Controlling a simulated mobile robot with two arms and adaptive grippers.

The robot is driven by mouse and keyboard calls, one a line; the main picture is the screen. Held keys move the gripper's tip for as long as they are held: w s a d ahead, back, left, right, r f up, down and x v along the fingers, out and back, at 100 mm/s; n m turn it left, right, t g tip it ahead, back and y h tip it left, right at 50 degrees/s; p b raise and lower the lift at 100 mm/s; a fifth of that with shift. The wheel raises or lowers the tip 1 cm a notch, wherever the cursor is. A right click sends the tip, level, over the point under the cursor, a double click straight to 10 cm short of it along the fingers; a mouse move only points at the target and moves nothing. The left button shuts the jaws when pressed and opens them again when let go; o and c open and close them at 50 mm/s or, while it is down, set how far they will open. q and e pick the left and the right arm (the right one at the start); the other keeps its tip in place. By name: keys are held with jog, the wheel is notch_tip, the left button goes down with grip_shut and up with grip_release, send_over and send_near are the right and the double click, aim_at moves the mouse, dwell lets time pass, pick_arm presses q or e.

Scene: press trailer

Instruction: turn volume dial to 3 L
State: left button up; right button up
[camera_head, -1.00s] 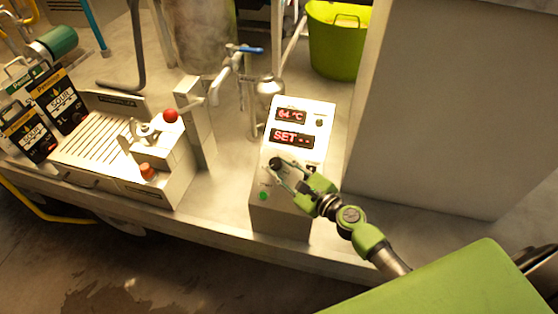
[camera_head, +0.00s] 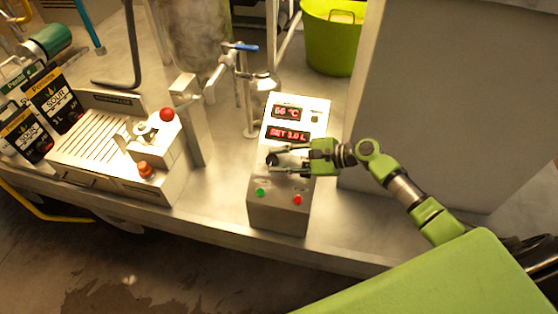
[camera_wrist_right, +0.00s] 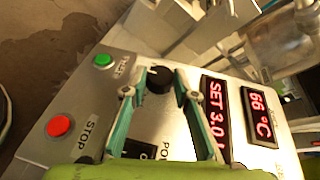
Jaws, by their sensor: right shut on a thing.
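The black volume dial (camera_head: 272,160) is on the sloped face of a metal control box (camera_head: 275,212). It also shows in the right wrist view (camera_wrist_right: 158,76). My right gripper (camera_head: 273,160) comes in from the right, its two fingers on either side of the dial, shut on it. The red set display (camera_head: 288,135) lies above the dial; in the right wrist view this display (camera_wrist_right: 216,115) reads SET 3.0, with its end hidden by the gripper. The temperature display (camera_wrist_right: 259,115) reads 66 °C. My left gripper is not in view.
A green button (camera_head: 260,192) and a red stop button (camera_head: 297,200) sit below the dial. A black switch (camera_wrist_right: 139,149) is close to the gripper. A tap with a blue handle (camera_head: 240,46) stands behind the box. A large panel (camera_head: 440,110) stands to the right.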

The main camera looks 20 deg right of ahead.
dwell(0.4)
jog(key=o, duration=0.8)
jog(key=shift+o, duration=0.2)
jog(key=v, duration=1.2)
